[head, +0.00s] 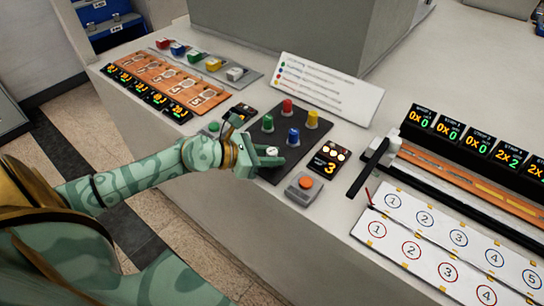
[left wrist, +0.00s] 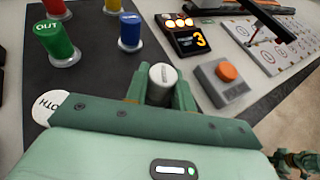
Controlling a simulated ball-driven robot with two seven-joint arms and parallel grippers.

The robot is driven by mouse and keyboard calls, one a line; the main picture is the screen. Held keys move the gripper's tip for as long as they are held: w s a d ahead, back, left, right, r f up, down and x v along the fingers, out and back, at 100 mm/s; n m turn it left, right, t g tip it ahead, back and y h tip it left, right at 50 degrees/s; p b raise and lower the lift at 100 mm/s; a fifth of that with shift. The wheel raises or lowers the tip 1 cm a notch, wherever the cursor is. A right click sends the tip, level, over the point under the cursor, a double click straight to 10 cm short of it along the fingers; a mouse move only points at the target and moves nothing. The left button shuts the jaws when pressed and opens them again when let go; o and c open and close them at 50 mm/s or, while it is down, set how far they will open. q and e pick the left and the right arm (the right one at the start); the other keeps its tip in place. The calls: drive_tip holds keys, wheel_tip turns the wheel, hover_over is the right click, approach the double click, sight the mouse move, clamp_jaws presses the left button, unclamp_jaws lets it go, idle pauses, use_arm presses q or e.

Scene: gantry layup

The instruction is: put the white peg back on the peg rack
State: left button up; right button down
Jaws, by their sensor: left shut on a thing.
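The white peg (head: 271,152) is between the fingers of my left gripper (head: 262,158), which is shut on it. In the left wrist view the white peg (left wrist: 162,82) stands upright between the green fingertips, its pale top showing; its lower end is hidden, so I cannot tell whether it touches the board. The peg rack (head: 262,136) is a dark board holding red (head: 287,106), yellow (head: 312,119), green (head: 268,123) and blue (head: 293,136) pegs. My gripper is at the near part of this board. A white lettered disc (left wrist: 50,106) is partly covered by my gripper.
Right of the rack are a small display reading 3 (head: 328,160) and an orange button box (head: 304,188). A dark-handled bar (head: 370,168) and numbered white strips (head: 440,232) lie farther right. A sloped legend card (head: 330,90) stands behind the rack.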

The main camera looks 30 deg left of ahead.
use_arm(q)
drive_tip(key=shift+f, duration=0.1)
drive_tip(key=o, duration=1)
drive_tip(key=shift+s+a+r, duration=0.1)
drive_tip(key=shift+s+r, duration=0.05)
drive_tip(key=shift+r, duration=0.05)
drive_tip(key=p+v, duration=0.1)
drive_tip(key=v, duration=1)
drive_tip(key=shift+s+a+r, duration=0.15)
drive_tip(key=shift+s+r, duration=0.05)
drive_tip(key=shift+s, duration=0.05)
